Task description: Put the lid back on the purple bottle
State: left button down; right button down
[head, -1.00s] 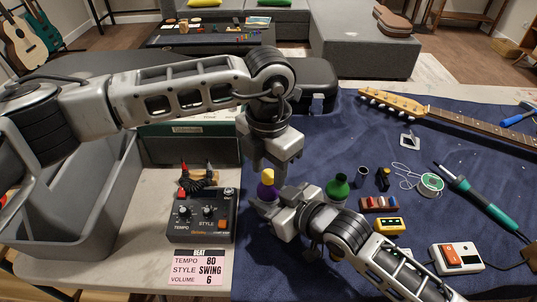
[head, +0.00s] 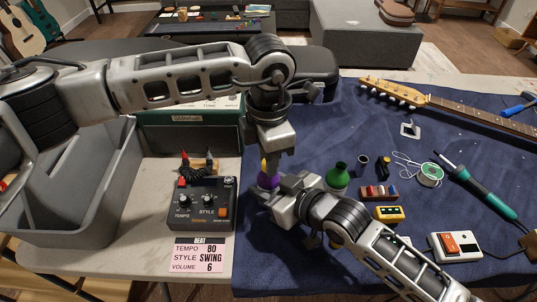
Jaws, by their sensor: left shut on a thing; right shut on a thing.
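The purple bottle (head: 268,182) stands upright near the left edge of the blue mat. Its yellow lid (head: 264,166) shows at the top of the bottle, partly hidden by my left gripper. My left gripper (head: 270,166) comes down from above and is shut on the lid. My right gripper (head: 266,190) reaches in from the lower right and is shut on the bottle's body. The lid appears to be at the bottle's neck, but the gripper hides whether it is fully seated.
A green bottle (head: 337,177) stands close to the right of my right gripper. A tempo pedal (head: 202,204) is on the left. A grey bin (head: 118,200) is farther left. A soldering iron (head: 485,195), solder spool (head: 430,174) and guitar neck (head: 470,112) lie to the right.

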pick_arm(q)
jog(key=c, duration=1.1)
grip_release()
jog(key=shift+r, duration=0.1)
notch_tip(320, 180, up, 12)
jog(key=shift+f, duration=0.1)
pick_arm(e)
jog(key=c, duration=0.7)
grip_release()
jog(key=shift+d, duration=0.1)
pick_arm(q)
jog(key=shift+r+p, duration=0.4)
pick_arm(e)
jog(key=v, duration=1.5)
jog(key=shift+s+d+r, duration=0.2)
jog(key=shift+s+r, duration=0.05)
jog(key=shift+s, duration=0.05)
